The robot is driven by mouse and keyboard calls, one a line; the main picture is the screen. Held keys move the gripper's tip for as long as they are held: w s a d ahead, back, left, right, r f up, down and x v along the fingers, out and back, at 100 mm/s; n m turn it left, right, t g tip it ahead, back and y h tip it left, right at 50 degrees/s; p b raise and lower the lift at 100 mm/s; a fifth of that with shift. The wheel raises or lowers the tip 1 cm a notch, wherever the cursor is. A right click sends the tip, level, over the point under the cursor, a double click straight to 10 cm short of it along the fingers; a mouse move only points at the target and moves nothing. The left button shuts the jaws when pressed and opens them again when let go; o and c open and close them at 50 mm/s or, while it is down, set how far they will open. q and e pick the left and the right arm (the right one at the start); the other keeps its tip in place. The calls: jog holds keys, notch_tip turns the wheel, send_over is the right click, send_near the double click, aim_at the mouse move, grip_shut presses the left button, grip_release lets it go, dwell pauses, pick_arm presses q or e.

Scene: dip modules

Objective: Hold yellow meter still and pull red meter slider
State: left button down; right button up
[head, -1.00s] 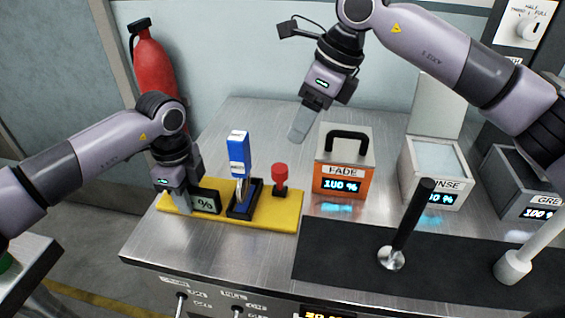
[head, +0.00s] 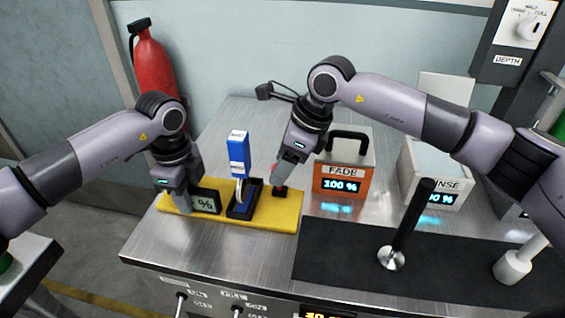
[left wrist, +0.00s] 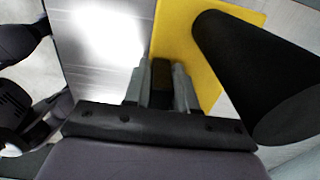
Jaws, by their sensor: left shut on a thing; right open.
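The yellow meter (head: 262,222) lies flat on the steel table. It carries a small black display (head: 205,201) reading "%", a black-framed slot with a blue block (head: 239,153) standing above it, and a red-knobbed slider (head: 281,190) on a dark base. My left gripper (head: 184,207) is shut on the meter's left end; the left wrist view shows its fingers (left wrist: 160,85) closed on a dark part beside the yellow plate (left wrist: 178,32). My right gripper (head: 281,180) is open, fingers pointing down at the red slider and hiding most of it. I cannot tell whether they touch it.
An orange FADE box (head: 343,181) with a black handle stands right of the meter, close to my right gripper. A RINSE box (head: 432,172) stands further right. A black lever (head: 407,225) rises from the dark mat (head: 340,262). A fire extinguisher (head: 152,67) is behind.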

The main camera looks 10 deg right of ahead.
jog(key=shift+a+f, duration=0.15)
jog(key=shift+f, duration=0.1)
grip_shut()
jog(key=shift+s+a, duration=0.4)
jog(key=shift+s, duration=0.55)
jog(key=shift+s+a, duration=0.35)
jog(key=shift+s, duration=0.6)
jog(key=shift+s+a, duration=0.4)
jog(key=shift+s, duration=0.55)
grip_release()
jog(key=v, duration=1.2)
